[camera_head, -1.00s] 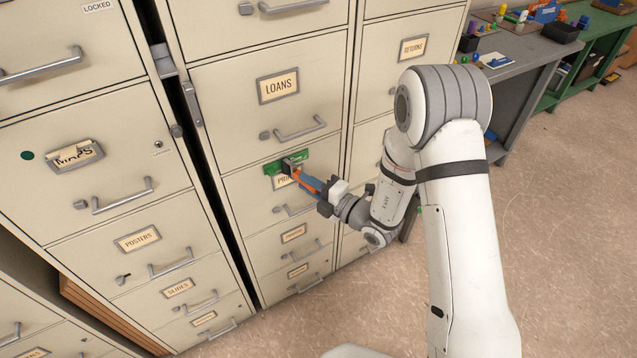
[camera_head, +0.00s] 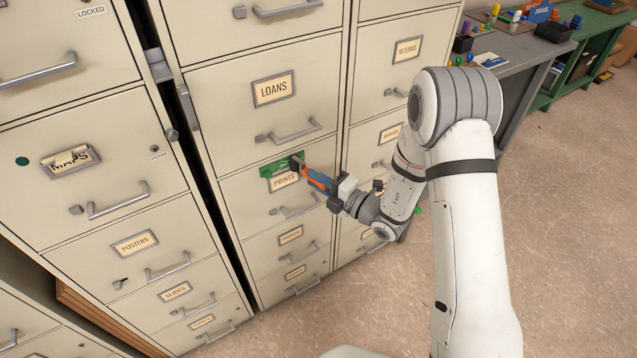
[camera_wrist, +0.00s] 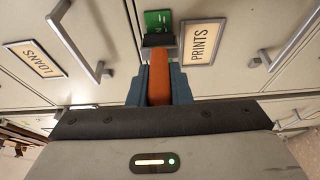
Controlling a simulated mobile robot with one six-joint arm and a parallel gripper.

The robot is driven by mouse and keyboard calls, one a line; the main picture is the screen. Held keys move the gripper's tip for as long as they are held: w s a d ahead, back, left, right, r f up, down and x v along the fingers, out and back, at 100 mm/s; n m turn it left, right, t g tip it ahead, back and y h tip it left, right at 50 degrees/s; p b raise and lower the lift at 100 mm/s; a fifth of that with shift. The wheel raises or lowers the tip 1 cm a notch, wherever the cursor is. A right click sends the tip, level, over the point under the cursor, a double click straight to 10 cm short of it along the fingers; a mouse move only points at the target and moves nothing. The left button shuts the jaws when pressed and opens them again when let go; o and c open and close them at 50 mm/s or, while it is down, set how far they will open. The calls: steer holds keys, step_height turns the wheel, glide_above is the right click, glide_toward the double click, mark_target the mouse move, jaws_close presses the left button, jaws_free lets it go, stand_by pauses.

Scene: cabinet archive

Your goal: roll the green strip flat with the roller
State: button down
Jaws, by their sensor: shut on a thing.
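The green strip (camera_head: 275,169) lies across the PRINTS drawer front, just above its label (camera_head: 285,180). Part of it also shows at the top of the wrist view (camera_wrist: 158,20). My gripper (camera_head: 325,183) is shut on the orange handle of the roller (camera_head: 297,163). In the wrist view the orange handle (camera_wrist: 160,85) sits between my two blue fingers. The dark roller head (camera_wrist: 158,41) is at the strip's right end in the head view and hides that part. I cannot tell for certain whether it presses on the strip.
The PRINTS drawer handle (camera_head: 299,206) sticks out below the label, and the LOANS drawer handle (camera_head: 290,132) above. A grey workbench (camera_head: 500,62) with small items stands at the back right. The floor to the right is clear.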

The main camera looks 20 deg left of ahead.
steer(key=w+d, duration=0.2)
steer(key=shift+w, duration=0.4)
stand_by(0.3)
steer(key=shift+s, duration=0.1)
steer(key=shift+s+a+p, duration=0.3)
steer(key=shift+s+a, duration=0.8)
steer(key=shift+s, duration=0.25)
steer(key=shift+s, duration=0.1)
steer(key=shift+s+a, duration=1.1)
steer(key=shift+s, duration=0.05)
